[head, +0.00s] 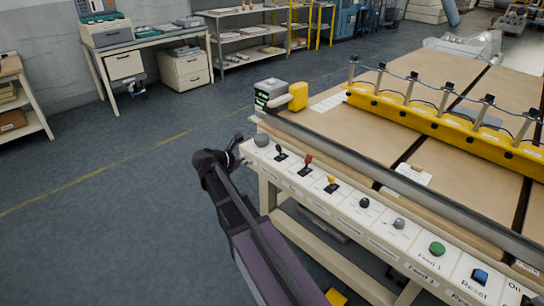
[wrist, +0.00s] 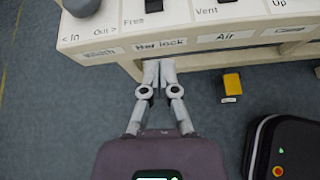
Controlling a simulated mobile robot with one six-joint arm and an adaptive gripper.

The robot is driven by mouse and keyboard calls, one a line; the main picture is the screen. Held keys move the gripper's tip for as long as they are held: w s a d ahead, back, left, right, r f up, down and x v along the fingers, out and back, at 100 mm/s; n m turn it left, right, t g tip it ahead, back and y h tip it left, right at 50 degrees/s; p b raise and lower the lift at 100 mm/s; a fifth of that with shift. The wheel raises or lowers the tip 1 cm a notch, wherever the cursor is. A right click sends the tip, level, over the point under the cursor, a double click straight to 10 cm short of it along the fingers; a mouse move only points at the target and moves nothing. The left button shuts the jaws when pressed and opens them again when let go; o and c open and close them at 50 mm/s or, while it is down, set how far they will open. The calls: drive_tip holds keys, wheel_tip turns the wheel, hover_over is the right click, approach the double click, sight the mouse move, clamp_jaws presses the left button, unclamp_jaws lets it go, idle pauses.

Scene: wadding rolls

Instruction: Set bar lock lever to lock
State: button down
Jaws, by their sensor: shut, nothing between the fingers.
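The bar lock lever (head: 281,152) is a small black-handled lever on the white control panel, second from the panel's far left end. In the wrist view only its black base (wrist: 153,5) shows at the top edge, between the "Bar lock" label and the frame's border. The word "Free" is printed at the near side of that base. The lever's exact setting is too small to tell. My gripper (wrist: 159,68) is shut and empty. Its fingertips are at the panel's front edge, just below the "Bar lock" label. In the head view my gripper (head: 238,146) is beside the panel's left end.
A grey knob (head: 261,140) is left of the lever. A red lever (head: 307,161) and a yellow lever (head: 331,182) are to its right. A yellow block (wrist: 232,83) is below the panel in the wrist view. The floor left of the table is clear.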

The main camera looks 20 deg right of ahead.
drive_tip(key=shift+w+r+n, duration=0.15)
drive_tip(key=shift+w+n, duration=0.4)
drive_tip(key=shift+n, duration=0.05)
drive_tip(key=b, duration=0.4)
approach(277, 150)
drive_tip(key=d+f, duration=0.2)
drive_tip(key=w+d+f, duration=0.1)
drive_tip(key=d+f, duration=0.1)
drive_tip(key=shift+w+d+f, duration=0.1)
drive_tip(key=shift+w, duration=0.1)
drive_tip(key=shift+w+d+r+p, duration=0.2)
drive_tip(key=shift+d+p, duration=0.1)
drive_tip(key=shift+d, duration=0.4)
drive_tip(key=shift+w+a+r+p, duration=0.1)
drive_tip(key=shift+a+r+p, duration=0.05)
drive_tip(key=shift+p, duration=0.25)
